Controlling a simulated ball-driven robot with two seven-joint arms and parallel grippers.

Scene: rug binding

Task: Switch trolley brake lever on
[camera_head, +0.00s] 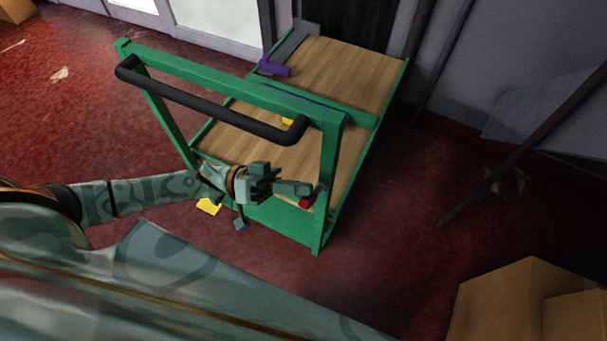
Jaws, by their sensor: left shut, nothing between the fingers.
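The trolley (222,75) has a green frame, wooden decks and a black push handle (205,103) at its near end. A small red piece (306,202) sits at the trolley's near right corner, by the green post. It may be the brake lever, but its shape and position are too small to tell. My left gripper (300,188) is shut and empty at the trolley's near end, below the handle. Its fingertips point right and appear close to the red piece; I cannot tell whether they touch. My right gripper is not in view.
A purple piece (275,68) sits at the trolley's far left edge. A yellow piece (208,206) shows below my left wrist, and another (287,121) behind the handle. Cardboard boxes (515,295) stand at the lower right.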

